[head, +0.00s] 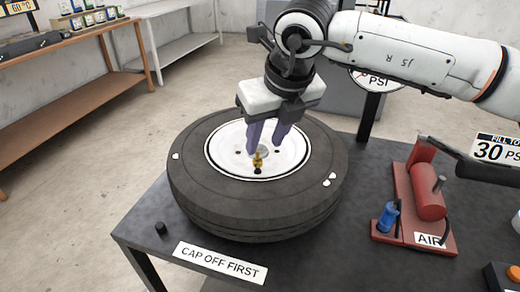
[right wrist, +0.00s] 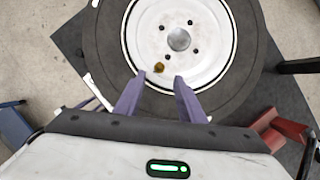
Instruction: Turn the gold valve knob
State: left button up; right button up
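The gold valve knob (head: 258,159) stands on the white wheel hub of the tire (head: 200,190), near the hub's front edge. A small dark part sits just below it. In the right wrist view the gold knob (right wrist: 158,68) is near the hub's lower edge. My right gripper (head: 263,146) is over the hub, fingers pointing down, close to the knob. In the right wrist view its purple fingers (right wrist: 158,79) are apart, with the knob showing just past the tips, between their lines. I cannot tell whether they touch it. My left gripper is not in view.
The tire lies flat on a dark table (head: 335,255). A small black cap (head: 160,228) and a "CAP OFF FIRST" label (head: 220,262) are at the front left. A red air unit (head: 428,195) with a blue piece (head: 387,216) stands right. A gauge post (head: 369,118) rises behind.

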aim_at(259, 158)
jog(key=x, duration=0.6)
jog(key=shift+p, duration=0.4)
grip_shut()
